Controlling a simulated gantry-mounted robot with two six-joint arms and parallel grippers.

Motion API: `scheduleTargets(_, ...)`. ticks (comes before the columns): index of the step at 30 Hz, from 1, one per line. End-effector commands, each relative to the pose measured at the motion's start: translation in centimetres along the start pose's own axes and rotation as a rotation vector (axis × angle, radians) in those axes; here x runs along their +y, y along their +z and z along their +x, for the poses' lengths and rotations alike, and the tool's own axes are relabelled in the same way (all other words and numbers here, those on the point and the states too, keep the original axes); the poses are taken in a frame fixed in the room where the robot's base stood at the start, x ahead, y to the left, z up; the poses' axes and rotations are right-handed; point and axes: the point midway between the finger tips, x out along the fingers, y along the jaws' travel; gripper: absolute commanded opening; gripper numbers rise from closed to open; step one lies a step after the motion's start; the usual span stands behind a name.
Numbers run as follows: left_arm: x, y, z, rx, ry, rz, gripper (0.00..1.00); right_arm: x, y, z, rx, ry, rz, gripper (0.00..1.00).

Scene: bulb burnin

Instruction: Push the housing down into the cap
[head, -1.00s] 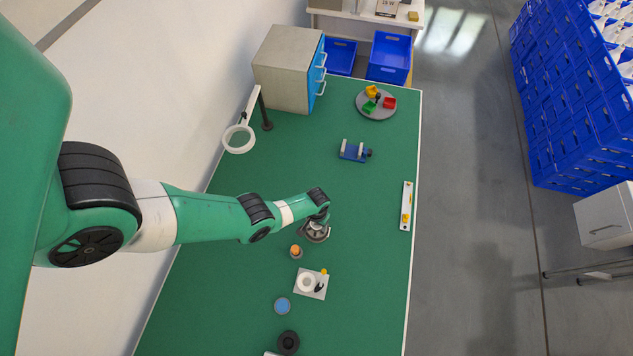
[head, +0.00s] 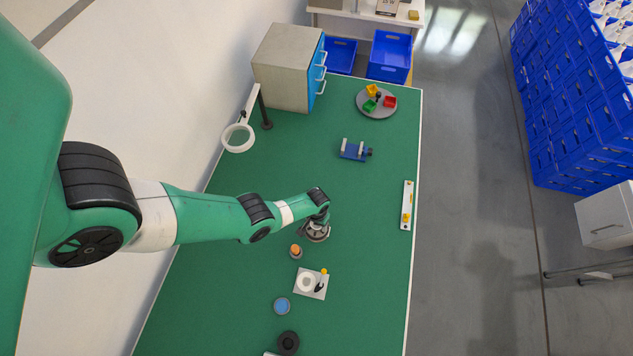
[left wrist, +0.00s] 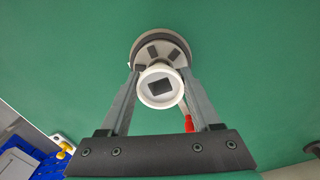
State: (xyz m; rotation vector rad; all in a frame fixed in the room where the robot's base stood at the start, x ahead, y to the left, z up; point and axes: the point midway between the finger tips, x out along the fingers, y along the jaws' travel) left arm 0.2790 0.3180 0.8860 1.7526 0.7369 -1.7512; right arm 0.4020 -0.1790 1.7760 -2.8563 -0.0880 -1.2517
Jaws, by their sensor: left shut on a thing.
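My left gripper (head: 317,228) points down at a grey round fixture (head: 316,236) near the middle of the green table. In the left wrist view its two fingers (left wrist: 160,80) are shut on a white round housing (left wrist: 142,92) with a dark square in its middle. The housing sits in line with the round base (left wrist: 138,56), which has a pale face with dark patches and a grey rim. The housing hides the middle of that base. I cannot make out the cap, or whether the housing touches it. My right gripper is not in view.
Near the fixture are a small orange-topped piece (head: 295,251), a white plate (head: 318,293) with a ring, a blue disc (head: 282,306) and a black round part (head: 288,342). A ring on a stand (head: 238,139), a blue vise-like holder (head: 354,151) and a turntable (head: 376,113) stand farther back.

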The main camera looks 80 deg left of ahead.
Motion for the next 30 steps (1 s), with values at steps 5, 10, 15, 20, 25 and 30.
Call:
scheduleTargets(5, 0.00, 0.00, 0.28, 0.000, 0.000, 0.000, 0.11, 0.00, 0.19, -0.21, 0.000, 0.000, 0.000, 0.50)
scheduleTargets(10, 0.00, 0.00, 0.48, 0.000, 0.000, 0.000, 0.11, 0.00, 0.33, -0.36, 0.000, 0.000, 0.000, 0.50)
scheduleTargets(15, 0.00, -0.01, 0.69, 0.000, 0.000, 0.000, 0.11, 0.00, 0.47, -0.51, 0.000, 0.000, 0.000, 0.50)
scheduleTargets(20, 0.00, 0.00, 0.77, 0.000, 0.000, 0.000, 0.11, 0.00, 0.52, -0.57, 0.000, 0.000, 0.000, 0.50)
scheduleTargets(25, -0.01, 0.01, 0.76, 0.000, 0.000, 0.000, 0.73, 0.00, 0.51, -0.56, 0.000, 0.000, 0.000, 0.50)
scheduleTargets(30, 0.00, 0.01, 0.76, 0.000, 0.000, 0.000, 0.99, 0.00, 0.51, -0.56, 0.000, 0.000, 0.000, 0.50)
